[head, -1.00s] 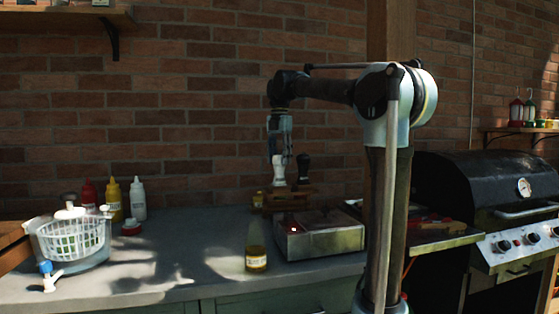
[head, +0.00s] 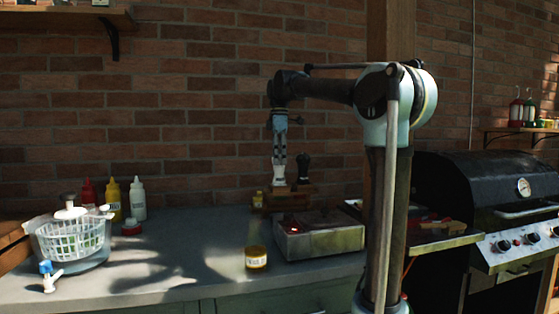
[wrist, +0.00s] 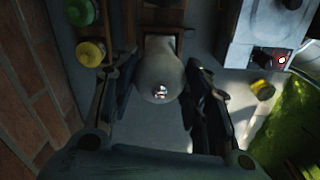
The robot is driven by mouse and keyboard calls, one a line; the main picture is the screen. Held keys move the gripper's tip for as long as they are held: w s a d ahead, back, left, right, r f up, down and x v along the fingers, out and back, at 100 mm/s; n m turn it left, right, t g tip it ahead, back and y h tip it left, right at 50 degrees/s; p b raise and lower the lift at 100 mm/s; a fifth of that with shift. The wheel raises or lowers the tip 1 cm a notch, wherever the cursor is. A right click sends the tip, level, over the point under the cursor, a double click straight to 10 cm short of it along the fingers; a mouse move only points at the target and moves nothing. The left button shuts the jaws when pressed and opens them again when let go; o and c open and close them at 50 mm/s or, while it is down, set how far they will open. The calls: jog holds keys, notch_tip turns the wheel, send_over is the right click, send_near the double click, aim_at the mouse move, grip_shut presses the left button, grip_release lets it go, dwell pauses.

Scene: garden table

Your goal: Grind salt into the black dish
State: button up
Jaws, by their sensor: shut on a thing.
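A white grinder (head: 279,174) stands upright on a wooden rack at the back of the counter. My gripper (head: 279,160) reaches straight down onto its top and is shut on it. In the wrist view the pale rounded top of the grinder (wrist: 160,72) sits between the two dark fingers of my gripper (wrist: 160,90). A black grinder (head: 303,169) stands just right of the white one in the head view. I cannot make out the black dish in either view.
The wooden rack (head: 290,195) also holds small jars, with a green lid (wrist: 80,12) and a yellow lid (wrist: 90,52) in the wrist view. A metal box (head: 325,241) with a red light stands in front. Bare counter (head: 200,245) lies further left.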

jog(key=m, duration=0.6)
jog(key=shift+m, duration=0.3)
dwell(0.4)
jog(key=o, duration=1.1)
jog(key=shift+c, duration=0.2)
notch_tip(320, 180, up, 12)
jog(key=shift+f, duration=0.1)
